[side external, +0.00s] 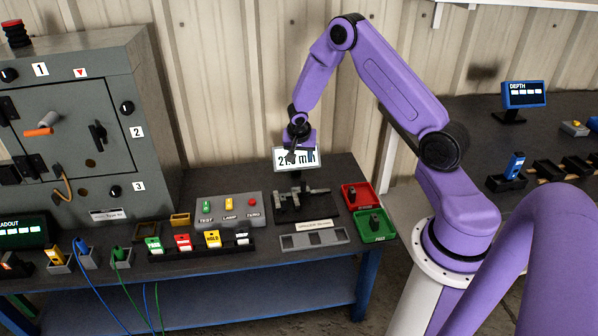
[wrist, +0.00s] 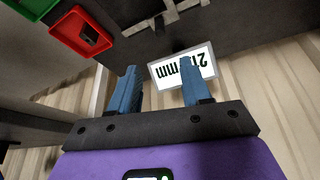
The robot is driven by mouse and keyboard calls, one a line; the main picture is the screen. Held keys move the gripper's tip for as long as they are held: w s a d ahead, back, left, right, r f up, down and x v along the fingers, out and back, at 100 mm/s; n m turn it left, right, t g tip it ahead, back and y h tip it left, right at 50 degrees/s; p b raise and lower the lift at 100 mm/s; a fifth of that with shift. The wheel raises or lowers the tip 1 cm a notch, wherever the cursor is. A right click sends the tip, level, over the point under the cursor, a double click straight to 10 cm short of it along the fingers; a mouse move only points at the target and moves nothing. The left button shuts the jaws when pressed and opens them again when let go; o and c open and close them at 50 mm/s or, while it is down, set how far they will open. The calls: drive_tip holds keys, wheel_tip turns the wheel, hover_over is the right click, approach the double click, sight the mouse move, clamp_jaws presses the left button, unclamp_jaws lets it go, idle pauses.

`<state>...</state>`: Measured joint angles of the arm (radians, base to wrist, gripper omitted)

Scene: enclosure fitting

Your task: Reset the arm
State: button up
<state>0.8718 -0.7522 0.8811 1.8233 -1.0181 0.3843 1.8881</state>
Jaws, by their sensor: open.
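My purple arm reaches up and over the dark bench from the right. My gripper (side external: 300,152) hangs above the bench, in front of the white display that reads in mm (side external: 283,158) and partly covers it. In the wrist view my gripper (wrist: 161,90) shows two blue fingers spread apart with nothing between them. The display (wrist: 184,68) shows upside down there, beyond the fingers. A dark fixture with grey metal parts (side external: 305,203) stands on the bench below my gripper, clear of it.
A red tray (side external: 355,197) and a green tray (side external: 375,225) lie at the bench's right end. A button box (side external: 228,209) and a row of coloured blocks (side external: 200,243) lie left of the fixture. A grey enclosure (side external: 75,120) stands at the left.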

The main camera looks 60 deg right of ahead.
drive_tip(key=s+a+r+n, duration=0.3)
drive_tip(key=a+r+n, duration=0.15)
drive_tip(key=a, duration=0.25)
drive_tip(key=s+a+r+n+y, duration=0.1)
drive_tip(key=s+a+r+n, duration=0.2)
drive_tip(key=a+r, duration=0.25)
drive_tip(key=s+a+r+n, duration=0.3)
drive_tip(key=a+r, duration=0.1)
drive_tip(key=a, duration=0.4)
drive_tip(key=s+a+r+n+g+y, duration=0.1)
drive_tip(key=s+a+r+n, duration=0.2)
drive_tip(key=s+n, duration=0.4)
drive_tip(key=s+a+r+n+y, duration=0.2)
drive_tip(key=s+n, duration=0.5)
drive_tip(key=s, duration=1)
drive_tip(key=shift+s+a+r+g, duration=0.2)
drive_tip(key=shift+a+r+g, duration=0.2)
drive_tip(key=shift+a+r, duration=0.25)
